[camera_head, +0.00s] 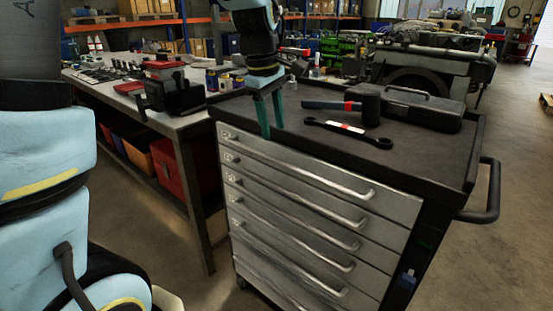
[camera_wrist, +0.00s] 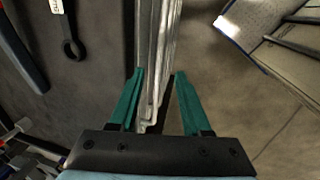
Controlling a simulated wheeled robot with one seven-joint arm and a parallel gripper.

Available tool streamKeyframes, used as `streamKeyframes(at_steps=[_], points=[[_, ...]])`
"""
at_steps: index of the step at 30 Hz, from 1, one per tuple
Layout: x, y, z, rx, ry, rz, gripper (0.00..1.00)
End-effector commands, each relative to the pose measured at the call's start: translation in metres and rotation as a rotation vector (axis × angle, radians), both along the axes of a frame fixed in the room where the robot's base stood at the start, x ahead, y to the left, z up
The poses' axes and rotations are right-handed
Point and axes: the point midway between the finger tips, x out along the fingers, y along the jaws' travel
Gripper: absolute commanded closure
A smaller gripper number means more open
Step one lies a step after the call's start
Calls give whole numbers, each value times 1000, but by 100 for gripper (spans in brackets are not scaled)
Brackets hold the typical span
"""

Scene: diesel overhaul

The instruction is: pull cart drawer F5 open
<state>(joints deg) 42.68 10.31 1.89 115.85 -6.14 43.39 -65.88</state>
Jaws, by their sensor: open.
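The tool cart (camera_head: 455,178) stands in the middle of the head view with a stack of grey drawers, all shut. Each drawer has a long bar handle, such as the top handle (camera_head: 300,166) and a lower handle (camera_head: 292,245). I cannot read which drawer is F5. My gripper (camera_head: 270,118) points down at the cart's top front edge, near the left end, with its green fingers apart. In the wrist view my gripper (camera_wrist: 155,78) is open, with the drawer front and handles (camera_wrist: 158,50) showing beyond and between the fingers. Nothing is held.
A mallet (camera_head: 350,104), a spanner (camera_head: 348,132) and a black toolbox (camera_head: 422,108) lie on the cart top. A workbench (camera_head: 195,122) with a vise (camera_head: 172,92) stands close on the left. Open floor lies in front and right of the cart.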

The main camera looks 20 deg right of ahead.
Motion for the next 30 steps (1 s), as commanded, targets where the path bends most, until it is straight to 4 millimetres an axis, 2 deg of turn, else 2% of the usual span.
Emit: streamKeyframes(at_steps=[9,15,27,30], points=[[5,-9,-58,4,5,0,52],[7,-13,-81,2,2,-1,52],[8,-14,-88,1,0,-1,52],[8,-14,-88,1,0,-1,63]])
